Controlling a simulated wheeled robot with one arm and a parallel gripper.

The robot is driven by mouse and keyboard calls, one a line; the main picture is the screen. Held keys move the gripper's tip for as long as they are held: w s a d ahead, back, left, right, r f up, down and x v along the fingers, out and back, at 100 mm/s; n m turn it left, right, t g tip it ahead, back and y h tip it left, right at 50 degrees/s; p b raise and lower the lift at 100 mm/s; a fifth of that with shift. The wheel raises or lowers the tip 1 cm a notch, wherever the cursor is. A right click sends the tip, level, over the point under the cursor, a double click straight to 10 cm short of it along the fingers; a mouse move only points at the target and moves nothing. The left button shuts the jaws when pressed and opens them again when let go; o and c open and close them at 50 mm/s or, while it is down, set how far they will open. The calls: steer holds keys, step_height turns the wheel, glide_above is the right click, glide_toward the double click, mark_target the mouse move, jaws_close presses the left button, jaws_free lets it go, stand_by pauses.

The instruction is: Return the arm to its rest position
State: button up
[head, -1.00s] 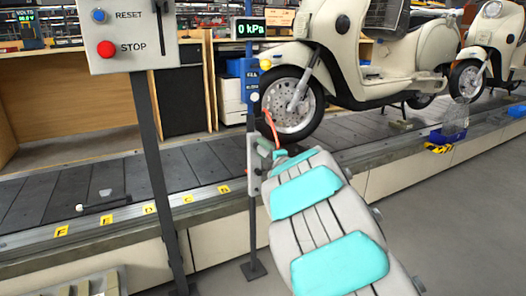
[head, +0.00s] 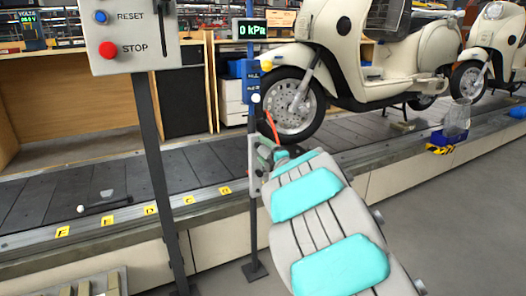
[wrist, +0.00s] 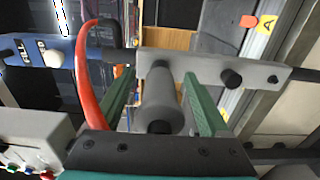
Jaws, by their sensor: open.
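My arm (head: 322,220), grey with turquoise pads, reaches forward from the bottom right of the head view to a thin dark post (head: 253,215). My gripper (wrist: 160,76) has two green fingers, spread apart in the wrist view. A grey cylinder (wrist: 162,105) lies between the fingers, with visible gaps on both sides. It is in front of a grey bracket plate (wrist: 215,68) with dark knobs. In the head view my gripper is small beside the post and partly hidden by my arm.
A red hose (wrist: 88,75) curves close to the left finger. A blue fill unit (wrist: 35,52) is left of it. A stop/reset panel (head: 135,45) stands on a post at left. Cream scooters (head: 370,50) stand on the slat conveyor (head: 190,165). Grey floor (head: 455,220) is clear at right.

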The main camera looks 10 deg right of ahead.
steer(key=v, duration=0.6)
steer(key=shift+s+d, duration=0.1)
steer(key=shift+s, duration=0.25)
steer(key=s+d+r+m+g+h+p, duration=0.25)
steer(key=s+d+m+h, duration=0.35)
steer(key=d+m+h, duration=0.3)
steer(key=s+d+f+m+g, duration=0.1)
steer(key=s+d+m+g, duration=0.15)
steer(key=s, duration=0.25)
steer(key=s+d+f+m+g, duration=0.1)
steer(key=s+m, duration=0.3)
steer(key=s, duration=0.1)
steer(key=s+a+f+m+g+y+p, duration=0.1)
steer(key=s+a+g, duration=0.3)
steer(key=s, duration=0.8)
steer(key=s+a+f+m+g+y+p, duration=0.1)
steer(key=s+a+f+m+g, duration=0.2)
steer(key=s, duration=0.9)
steer(key=s+a+f+m+g+y+p, duration=0.1)
steer(key=s+a+f+g, duration=0.3)
steer(key=s, duration=0.8)
steer(key=shift+s+a+m+g, duration=0.3)
steer(key=shift+a+m+g, duration=0.25)
steer(key=shift+a+g, duration=0.55)
